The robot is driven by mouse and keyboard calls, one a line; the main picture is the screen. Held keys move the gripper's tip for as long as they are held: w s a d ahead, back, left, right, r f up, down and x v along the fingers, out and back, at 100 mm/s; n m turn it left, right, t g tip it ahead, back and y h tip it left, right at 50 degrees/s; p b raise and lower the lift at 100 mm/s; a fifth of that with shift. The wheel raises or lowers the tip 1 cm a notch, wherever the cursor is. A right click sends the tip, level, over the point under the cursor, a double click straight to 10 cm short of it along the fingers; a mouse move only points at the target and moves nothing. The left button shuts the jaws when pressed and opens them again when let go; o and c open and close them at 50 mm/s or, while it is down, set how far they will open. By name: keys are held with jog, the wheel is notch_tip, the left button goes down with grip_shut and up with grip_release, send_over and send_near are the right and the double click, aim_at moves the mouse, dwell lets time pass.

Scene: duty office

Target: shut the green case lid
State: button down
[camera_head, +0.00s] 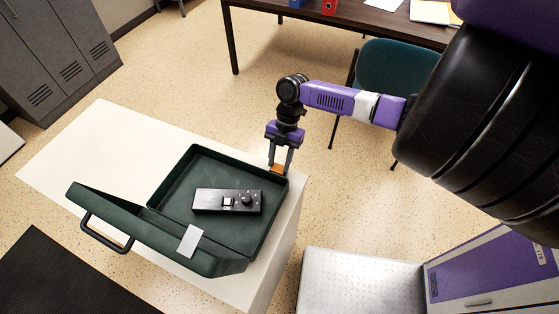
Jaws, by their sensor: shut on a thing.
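The dark green case (165,185) lies open on a white-topped table. Its lid (140,225) stands raised and tilted along the near left side, with a black handle (105,234) and a pale grey plate (190,240) on it. A black device (228,201) with a knob lies in the case. My gripper (279,165) points down at the case's far right corner, away from the lid. Its fingers are shut on a small orange piece (278,169) at the rim. Whether that piece is fixed to the case I cannot tell.
The white table (85,140) is bare to the left of the case. A teal chair (395,70) and a brown desk (260,25) with binders stand behind. Grey lockers (60,55) are at the top left. A dark mat (60,275) lies on the floor.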

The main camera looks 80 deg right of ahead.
jog(key=c, duration=0.8)
grip_release()
jog(key=shift+c, duration=0.2)
jog(key=b+v, duration=0.1)
jog(key=v, duration=0.6)
jog(key=shift+d+r, duration=0.2)
jog(key=shift+r, duration=0.1)
